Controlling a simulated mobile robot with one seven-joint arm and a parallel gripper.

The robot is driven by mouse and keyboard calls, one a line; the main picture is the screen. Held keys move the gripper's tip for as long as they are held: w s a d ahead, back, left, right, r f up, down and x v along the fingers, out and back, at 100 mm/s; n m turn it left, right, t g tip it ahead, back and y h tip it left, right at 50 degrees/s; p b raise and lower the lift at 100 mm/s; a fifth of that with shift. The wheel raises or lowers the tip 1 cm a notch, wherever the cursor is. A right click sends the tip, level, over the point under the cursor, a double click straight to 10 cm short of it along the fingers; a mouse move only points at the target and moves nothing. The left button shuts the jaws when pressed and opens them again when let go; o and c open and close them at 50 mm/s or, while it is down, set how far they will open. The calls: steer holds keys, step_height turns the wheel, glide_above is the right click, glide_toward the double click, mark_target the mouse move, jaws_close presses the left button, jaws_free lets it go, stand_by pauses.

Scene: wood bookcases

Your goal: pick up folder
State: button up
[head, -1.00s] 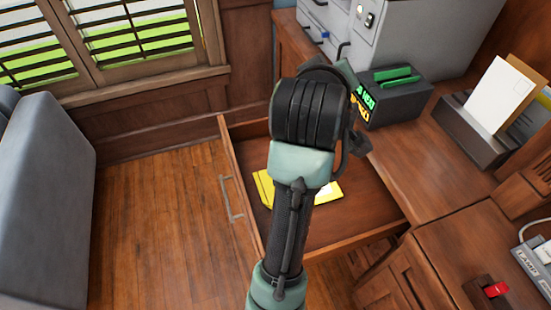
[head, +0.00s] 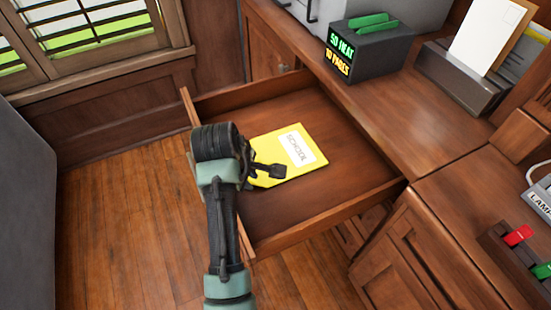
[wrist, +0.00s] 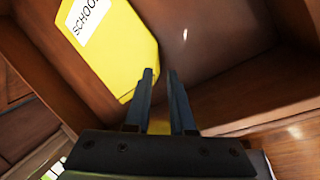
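The yellow folder (head: 295,150), with a white label reading SCHOOL, lies flat in the open wooden drawer (head: 345,180). In the wrist view the folder (wrist: 118,52) fills the upper left, with its lower corner beside the left finger. My gripper (head: 268,171) is over the drawer at the folder's near left edge and covers part of that edge. In the wrist view my gripper (wrist: 160,72) has its two fingers apart, with a narrow empty gap between them. I cannot tell whether a finger touches the folder.
The drawer walls stand around the folder, with bare drawer floor to its right. A dark box with green lit text (head: 370,50) and a letter holder (head: 460,78) stand on the desk. A grey seat or panel (head: 25,200) is at the left. Wooden floor is clear between.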

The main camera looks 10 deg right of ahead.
mark_target(254, 183)
steer(key=b+x, duration=0.1)
steer(key=x, duration=0.1)
steer(key=b+x, duration=0.1)
steer(key=x, duration=0.3)
steer(key=shift+w+a+r+b, duration=0.1)
steer(key=shift+w+a+b, duration=0.05)
steer(key=shift+w+b, duration=0.2)
steer(key=shift+s, duration=0.1)
jaws_close()
